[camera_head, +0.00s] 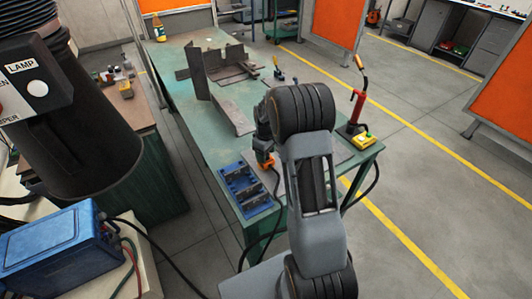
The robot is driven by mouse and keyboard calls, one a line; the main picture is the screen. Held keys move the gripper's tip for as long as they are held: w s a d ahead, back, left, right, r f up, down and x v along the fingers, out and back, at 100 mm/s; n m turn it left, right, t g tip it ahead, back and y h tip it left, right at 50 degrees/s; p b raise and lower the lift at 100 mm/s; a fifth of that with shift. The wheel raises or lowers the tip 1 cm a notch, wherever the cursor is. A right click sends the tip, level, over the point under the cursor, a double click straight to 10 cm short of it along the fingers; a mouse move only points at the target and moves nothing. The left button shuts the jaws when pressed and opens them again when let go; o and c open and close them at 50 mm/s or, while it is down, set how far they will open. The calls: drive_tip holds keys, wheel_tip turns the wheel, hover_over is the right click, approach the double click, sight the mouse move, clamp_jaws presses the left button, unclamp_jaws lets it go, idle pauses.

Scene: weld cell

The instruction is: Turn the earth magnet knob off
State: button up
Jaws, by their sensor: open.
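My gripper (263,143) points down at the near part of the green welding table, left of my wrist. Its fingers are small and dark here; it is open. Directly below it is a small orange piece with a black cable, probably the earth magnet (266,161). The gripper overlaps its top, so I cannot make out the knob, its setting, or whether the fingers touch it.
The green table (186,98) bears angled steel plates (222,95). A blue slotted tray (245,189) lies at its near edge. A red upright holder (356,108) and yellow block (362,141) stand right of my arm. A blue machine (60,250) is at lower left.

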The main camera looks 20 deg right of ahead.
wheel_tip(320, 180, up, 14)
idle(0.7)
drive_tip(key=shift+f, duration=0.1)
idle(0.4)
